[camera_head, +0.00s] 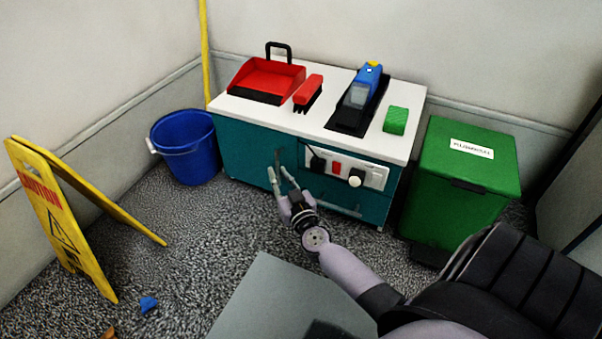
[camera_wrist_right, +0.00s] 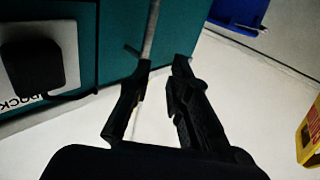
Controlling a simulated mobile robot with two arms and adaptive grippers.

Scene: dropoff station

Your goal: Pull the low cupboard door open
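The low cupboard (camera_head: 407,120) has a white top and teal fronts. Its teal door (camera_head: 240,150) on the left is shut, with an upright bar handle (camera_head: 278,157) near its right edge. My right gripper (camera_head: 281,174) is in front of the handle, with its fingers apart. In the right wrist view the grey handle (camera_wrist_right: 152,30) runs down to the fingertips of my right gripper (camera_wrist_right: 162,66), close to the left finger. I cannot tell whether it touches the finger. Nothing is gripped. My left gripper is out of view.
A blue bucket (camera_head: 185,148) stands left of the cupboard, a green bin (camera_head: 455,215) right. A yellow caution sign (camera_head: 62,225) stands at left. Floor before the door is mostly clear; a blue scrap (camera_head: 148,304) lies nearer.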

